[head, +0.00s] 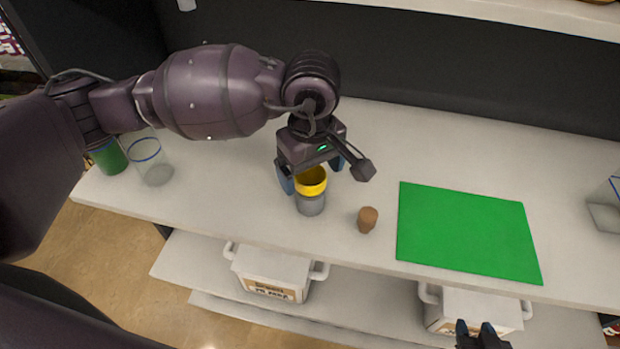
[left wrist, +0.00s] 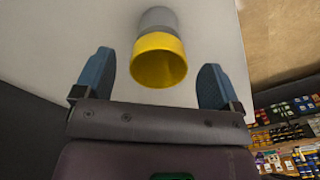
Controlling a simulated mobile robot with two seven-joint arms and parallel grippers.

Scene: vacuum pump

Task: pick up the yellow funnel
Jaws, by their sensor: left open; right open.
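The yellow funnel (head: 311,181) sits upright on top of a grey cylindrical vessel (head: 311,205) on the white table. In the left wrist view the funnel's round mouth (left wrist: 159,61) faces the camera, with the grey vessel (left wrist: 158,20) behind it. My left gripper (head: 313,178) is open above the funnel, with its blue fingers on either side. In the left wrist view both fingertips (left wrist: 155,65) stand apart from the funnel, with gaps on both sides. My right gripper (head: 482,330) shows only its open fingertips at the bottom edge, away from the funnel.
A brown stopper (head: 367,219) stands just right of the vessel. A green mat (head: 465,232) lies further right. A clear beaker (head: 150,163) and a green-filled container (head: 108,157) stand at the left, near my left arm. A clear box (head: 606,207) is at the right edge.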

